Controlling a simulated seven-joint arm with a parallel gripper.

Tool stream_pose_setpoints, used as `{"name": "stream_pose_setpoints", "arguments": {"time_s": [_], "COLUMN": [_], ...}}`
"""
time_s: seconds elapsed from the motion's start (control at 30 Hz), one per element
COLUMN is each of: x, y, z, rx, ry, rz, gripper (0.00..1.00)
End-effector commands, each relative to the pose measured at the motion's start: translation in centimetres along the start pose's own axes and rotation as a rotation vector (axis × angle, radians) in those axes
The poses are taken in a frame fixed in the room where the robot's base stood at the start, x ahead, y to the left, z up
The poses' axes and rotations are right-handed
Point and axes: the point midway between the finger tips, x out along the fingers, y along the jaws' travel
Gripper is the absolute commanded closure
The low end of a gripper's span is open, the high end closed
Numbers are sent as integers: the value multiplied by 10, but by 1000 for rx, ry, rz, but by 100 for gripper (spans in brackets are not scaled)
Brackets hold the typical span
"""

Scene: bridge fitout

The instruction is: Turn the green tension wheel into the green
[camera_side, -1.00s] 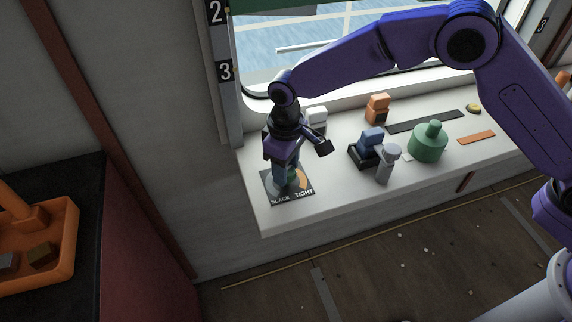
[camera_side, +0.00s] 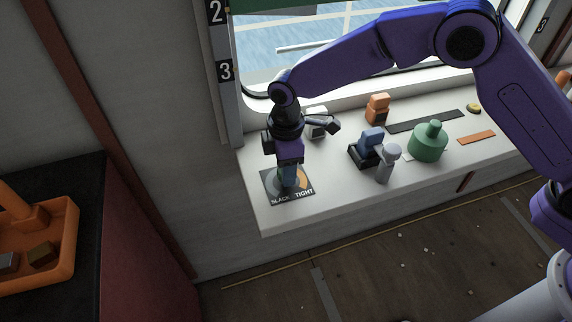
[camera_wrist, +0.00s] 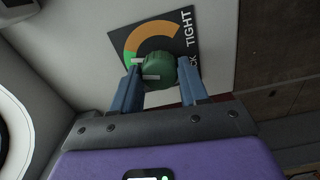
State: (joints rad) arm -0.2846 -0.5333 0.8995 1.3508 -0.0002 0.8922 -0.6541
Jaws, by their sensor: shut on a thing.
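The green tension wheel (camera_wrist: 160,68) sits on a dark dial plate (camera_wrist: 180,22) with an orange and green arc and the words SLACK and TIGHT. My gripper (camera_wrist: 162,74) is shut on the wheel, with one blue finger on each side of it. A white mark at the wheel's left edge lies beside the green part of the arc (camera_wrist: 128,57); a second pale bar crosses the wheel's lower face. In the side view my gripper (camera_side: 288,181) stands upright over the plate (camera_side: 304,191) and hides most of the wheel.
On the white ledge (camera_side: 335,198), right of the dial, stand a blue-topped block (camera_side: 371,140), a grey knobbed post (camera_side: 385,165), a green knobbed cylinder (camera_side: 428,143) and an orange block (camera_side: 377,108). A white block (camera_side: 316,123) is close behind my wrist. The ledge's front is clear.

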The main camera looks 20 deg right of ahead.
Motion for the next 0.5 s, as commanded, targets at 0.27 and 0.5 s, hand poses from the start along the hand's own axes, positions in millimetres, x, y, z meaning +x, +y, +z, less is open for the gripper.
{"name": "stream_pose_setpoints", "arguments": {"time_s": [0.27,0.5], "x": [-1,-1], "y": [0,0], "z": [-1,-1], "rx": [-34,-34], "ry": [4,4], "rz": [2,2], "gripper": [87,87]}}
